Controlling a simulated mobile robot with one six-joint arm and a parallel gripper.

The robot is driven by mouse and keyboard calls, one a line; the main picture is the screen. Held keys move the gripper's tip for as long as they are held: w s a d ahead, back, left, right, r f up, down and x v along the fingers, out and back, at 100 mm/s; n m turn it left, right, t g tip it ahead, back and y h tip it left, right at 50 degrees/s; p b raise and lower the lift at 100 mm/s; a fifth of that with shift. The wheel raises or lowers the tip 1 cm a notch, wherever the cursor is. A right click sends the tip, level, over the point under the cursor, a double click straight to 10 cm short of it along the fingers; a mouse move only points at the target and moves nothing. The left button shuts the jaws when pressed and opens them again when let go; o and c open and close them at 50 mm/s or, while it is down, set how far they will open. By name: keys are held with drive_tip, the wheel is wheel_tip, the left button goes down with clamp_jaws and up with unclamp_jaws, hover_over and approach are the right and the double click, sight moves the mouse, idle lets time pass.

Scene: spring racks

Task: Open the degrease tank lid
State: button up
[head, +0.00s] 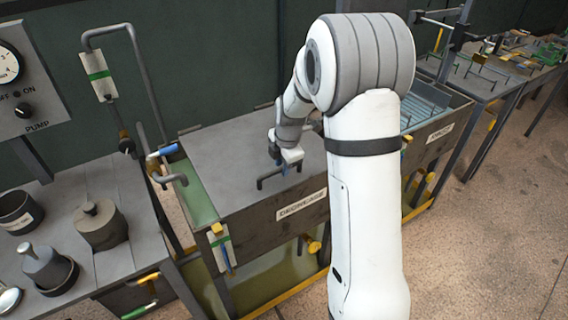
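The degrease tank (255,222) stands in the middle of the head view, with a label (301,205) reading DEGREASE on its front wall. Its flat grey lid (222,152) lies over the top, with a green strip of the tank showing along the left. A dark bar handle (264,181) stands up near the lid's front edge. My gripper (284,168) points down at the handle, close to it or touching it. The fingers are too small and partly hidden to tell whether they are shut on it. My white arm hides the lid's right part.
A left bench carries lidded pots (101,224) and a pump panel (27,75). A bent pipe (137,60) rises behind the tank's left end, with a blue-handled tap (163,151) nearby. Another open tank (440,107) stands to the right. Floor at front right is clear.

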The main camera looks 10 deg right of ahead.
clamp_jaws()
